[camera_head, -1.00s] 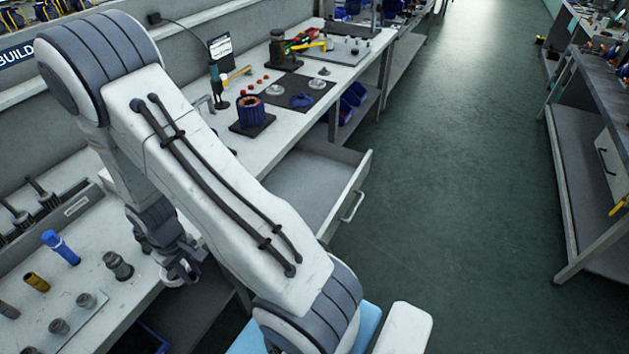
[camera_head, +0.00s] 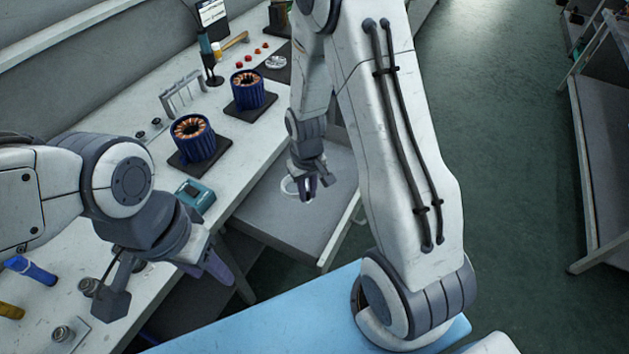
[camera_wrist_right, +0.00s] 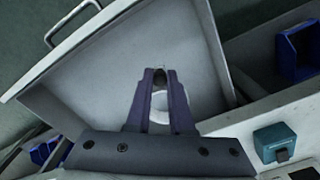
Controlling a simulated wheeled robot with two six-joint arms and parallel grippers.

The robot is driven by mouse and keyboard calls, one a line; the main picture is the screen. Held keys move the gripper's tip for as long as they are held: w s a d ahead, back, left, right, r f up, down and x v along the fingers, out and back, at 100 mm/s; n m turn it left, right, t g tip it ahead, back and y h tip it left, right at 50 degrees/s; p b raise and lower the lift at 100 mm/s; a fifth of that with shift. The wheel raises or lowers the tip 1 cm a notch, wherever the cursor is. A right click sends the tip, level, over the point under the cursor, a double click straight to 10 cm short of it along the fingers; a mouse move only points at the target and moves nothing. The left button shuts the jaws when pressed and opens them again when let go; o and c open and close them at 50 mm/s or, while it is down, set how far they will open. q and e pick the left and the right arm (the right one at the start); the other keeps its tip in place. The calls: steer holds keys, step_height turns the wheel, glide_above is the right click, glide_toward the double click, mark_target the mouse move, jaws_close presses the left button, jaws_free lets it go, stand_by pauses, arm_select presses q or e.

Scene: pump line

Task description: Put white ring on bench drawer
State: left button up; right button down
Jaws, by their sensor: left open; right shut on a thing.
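The white ring (camera_head: 288,187) is in the jaws of my right gripper (camera_head: 307,190), above the open bench drawer (camera_head: 265,212). In the right wrist view the ring (camera_wrist_right: 160,101) shows between the two purple fingers of the gripper (camera_wrist_right: 160,78). The grey drawer interior (camera_wrist_right: 185,45) lies behind it and looks empty where visible. I cannot tell how high the ring is above the drawer floor. My left gripper (camera_head: 162,282) is open and empty, with its fingers spread wide near the bench's front edge.
Two blue motor stators (camera_head: 193,140) (camera_head: 249,91) stand on dark pads on the bench. A teal box (camera_head: 195,196) sits near the bench edge by the drawer. The drawer's front panel and handle (camera_wrist_right: 70,22) face the aisle.

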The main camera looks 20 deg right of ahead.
steer(key=d+f+n+b, duration=0.1)
steer(key=f+b, duration=0.3)
steer(key=d+f+n+b, duration=0.1)
steer(key=f+b, duration=0.3)
steer(key=f, duration=0.1)
steer(key=w+d+f+n+b, duration=0.1)
steer(key=f+b, duration=0.3)
steer(key=f, duration=0.1)
steer(key=shift+f+n, duration=0.15)
steer(key=shift+n, duration=0.25)
steer(key=shift+f, duration=0.2)
steer(key=c, duration=0.8)
jaws_free()
